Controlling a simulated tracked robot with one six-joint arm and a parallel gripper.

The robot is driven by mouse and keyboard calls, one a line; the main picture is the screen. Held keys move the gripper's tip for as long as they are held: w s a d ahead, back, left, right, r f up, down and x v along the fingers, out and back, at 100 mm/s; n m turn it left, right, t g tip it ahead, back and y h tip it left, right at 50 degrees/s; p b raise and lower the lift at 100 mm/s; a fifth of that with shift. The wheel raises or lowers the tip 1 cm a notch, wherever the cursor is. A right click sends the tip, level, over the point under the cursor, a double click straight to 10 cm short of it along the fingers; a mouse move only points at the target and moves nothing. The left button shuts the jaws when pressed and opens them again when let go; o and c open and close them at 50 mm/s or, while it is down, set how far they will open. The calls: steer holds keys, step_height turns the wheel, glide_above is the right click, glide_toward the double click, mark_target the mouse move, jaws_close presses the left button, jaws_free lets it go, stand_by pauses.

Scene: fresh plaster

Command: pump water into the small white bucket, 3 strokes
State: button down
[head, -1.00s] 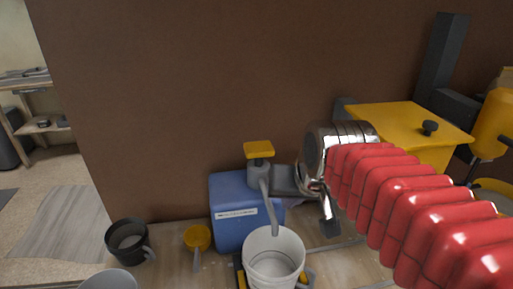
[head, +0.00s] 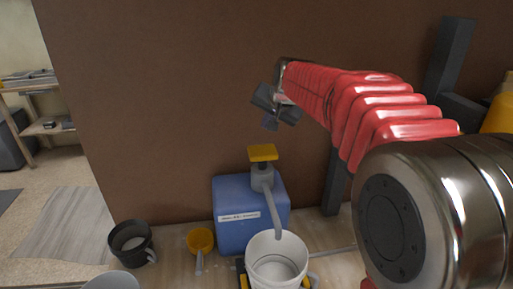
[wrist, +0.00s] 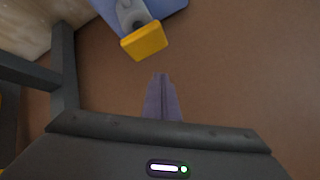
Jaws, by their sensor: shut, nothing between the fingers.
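The small white bucket (head: 277,262) stands upright on the bench, under the spout of the pump. The pump sits on a blue canister (head: 238,228) with a white label, and has a grey neck and a yellow top (head: 262,153). The yellow pump top also shows in the wrist view (wrist: 144,41). My gripper (head: 269,122) is shut and empty, in the air above the pump top and apart from it. Its closed fingers show in the wrist view (wrist: 162,98). The inside bottom of the bucket is too unclear to tell any water level.
A black mug (head: 131,243) and a yellow scoop (head: 200,241) stand left of the canister. A pale round vessel (head: 112,281) is at the bottom edge. A brown panel (head: 170,100) rises behind. A dark post (head: 452,55) stands at right.

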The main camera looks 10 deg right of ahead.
steer(key=m, duration=0.1)
glide_above(264, 151)
steer(key=shift+a+f+t, duration=0.1)
steer(key=shift+f+t, duration=0.2)
steer(key=shift+f, duration=0.1)
steer(key=shift+s, duration=0.1)
steer(key=shift+f, duration=4.45)
steer(key=shift+f, duration=0.1)
steer(key=shift+f, duration=0.25)
